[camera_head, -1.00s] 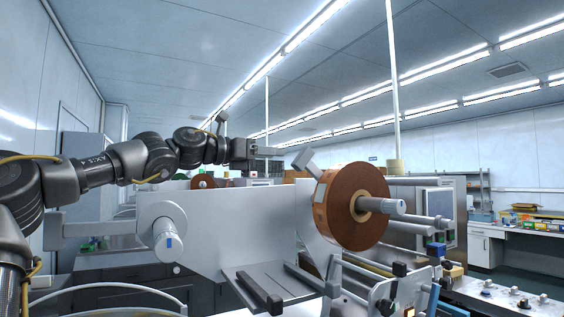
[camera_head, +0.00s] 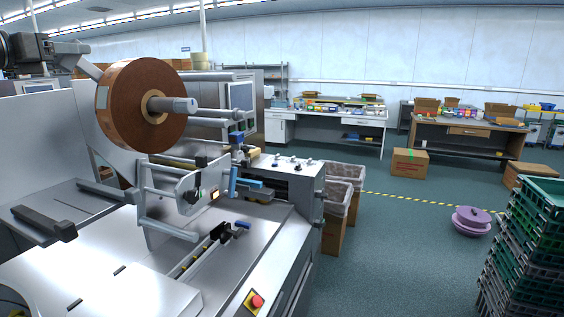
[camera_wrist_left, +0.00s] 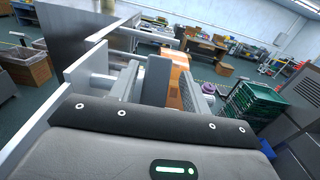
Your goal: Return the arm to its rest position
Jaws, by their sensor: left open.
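My left gripper (camera_head: 64,54) is at the upper left edge of the head view, up beside a large brown film roll (camera_head: 125,105) on the wrapping machine. It is open, and I see nothing held in it. In the left wrist view its fingers (camera_wrist_left: 140,80) point ahead, with the orange-brown roll (camera_wrist_left: 177,82) beyond them. Most of my left arm is outside the head view. My right gripper is not in view.
The silver wrapping machine (camera_head: 240,225) fills the left and front. Lined bins (camera_head: 341,190) stand beside it. Green crates (camera_head: 525,245) are stacked at the right, near a purple round object (camera_head: 471,220). Workbenches (camera_head: 468,130) stand behind. Open floor (camera_head: 400,270) lies between.

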